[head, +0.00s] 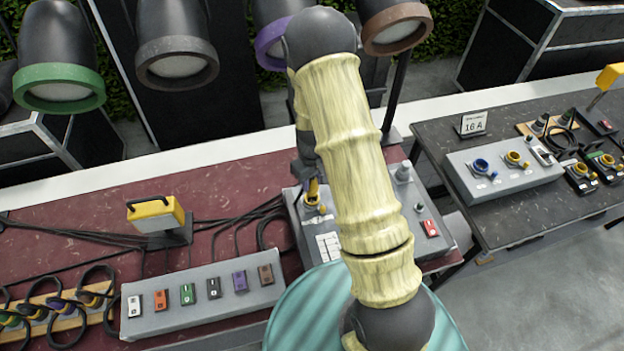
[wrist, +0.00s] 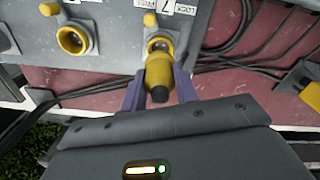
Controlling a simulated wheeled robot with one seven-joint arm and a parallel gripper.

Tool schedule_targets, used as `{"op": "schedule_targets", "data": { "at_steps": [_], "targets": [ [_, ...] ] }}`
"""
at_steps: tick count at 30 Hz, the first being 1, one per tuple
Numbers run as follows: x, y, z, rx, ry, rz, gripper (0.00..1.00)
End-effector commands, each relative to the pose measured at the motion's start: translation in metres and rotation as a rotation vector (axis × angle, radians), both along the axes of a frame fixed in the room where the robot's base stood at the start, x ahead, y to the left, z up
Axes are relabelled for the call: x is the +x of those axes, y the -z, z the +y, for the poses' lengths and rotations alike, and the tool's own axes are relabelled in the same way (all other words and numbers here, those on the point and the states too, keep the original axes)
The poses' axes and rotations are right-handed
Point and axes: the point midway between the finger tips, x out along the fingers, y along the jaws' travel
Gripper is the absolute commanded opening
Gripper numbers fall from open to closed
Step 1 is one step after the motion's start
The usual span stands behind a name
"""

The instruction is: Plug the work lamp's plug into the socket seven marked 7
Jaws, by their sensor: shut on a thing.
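My gripper (wrist: 160,88) is shut on a yellow plug (wrist: 159,72) with a dark rear end, one purple finger on each side. The plug points at the yellow-ringed socket (wrist: 160,43) under the plate marked 7 (wrist: 178,7). Its front overlaps the socket's lower rim, and part of the dark opening shows above it. I cannot tell whether it has entered. In the head view my arm hides much of the grey socket box (head: 297,212); the plug (head: 313,190) shows above it. A yellow work lamp (head: 156,214) stands left of the box.
A second yellow-ringed socket (wrist: 72,39) is left of this one. Black cables (wrist: 235,50) run over the red table. A grey switch box (head: 200,312) stands at the front left. Another table at right carries a socket box (head: 500,172) marked 16 A nearby.

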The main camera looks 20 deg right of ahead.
Motion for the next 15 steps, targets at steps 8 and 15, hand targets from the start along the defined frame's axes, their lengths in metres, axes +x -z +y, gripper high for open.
{"op": "schedule_targets", "data": {
  "at_steps": [8, 15],
  "targets": [
    [-0.0003, 0.0073, 0.0003, 0.0, 0.0, 0.0, 0.04],
    [-0.0005, 0.0095, 0.0004, 0.0, 0.0, 0.0, 0.04]
  ]
}}
